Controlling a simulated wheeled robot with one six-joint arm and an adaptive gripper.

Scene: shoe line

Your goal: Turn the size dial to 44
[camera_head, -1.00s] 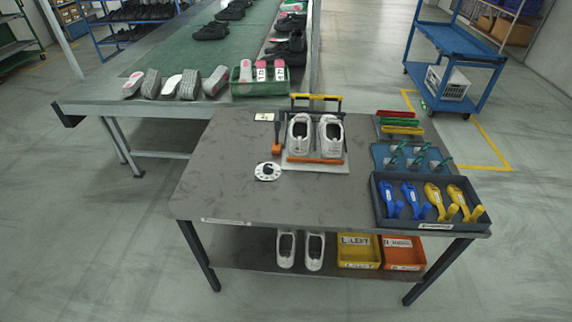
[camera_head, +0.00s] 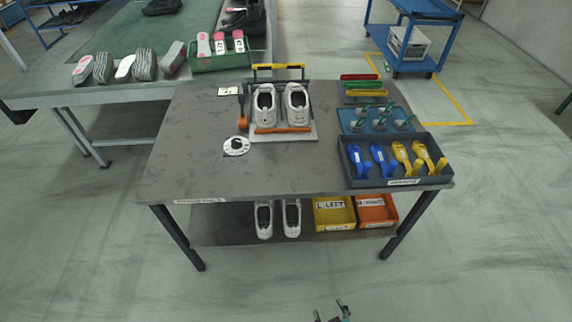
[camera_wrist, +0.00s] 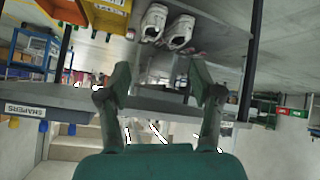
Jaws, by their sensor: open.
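The size dial (camera_head: 236,146) is a small white disc with a dark centre, lying flat on the grey worktable (camera_head: 200,171) left of the shoe fixture. Its numbers are too small to read. My gripper (camera_head: 332,312) shows at the bottom edge of the head view, in front of the table and well apart from the dial. In the wrist view my gripper (camera_wrist: 160,82) is open and empty, its two green fingers spread, facing the table's underside and lower shelf. The dial is not visible in the wrist view.
A fixture holds two white shoes (camera_head: 266,105) behind the dial. An orange-headed hammer-like tool (camera_head: 243,123) stands close behind it. A dark tray (camera_head: 400,184) of blue and yellow tools fills the right front corner. The table's left front is clear.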

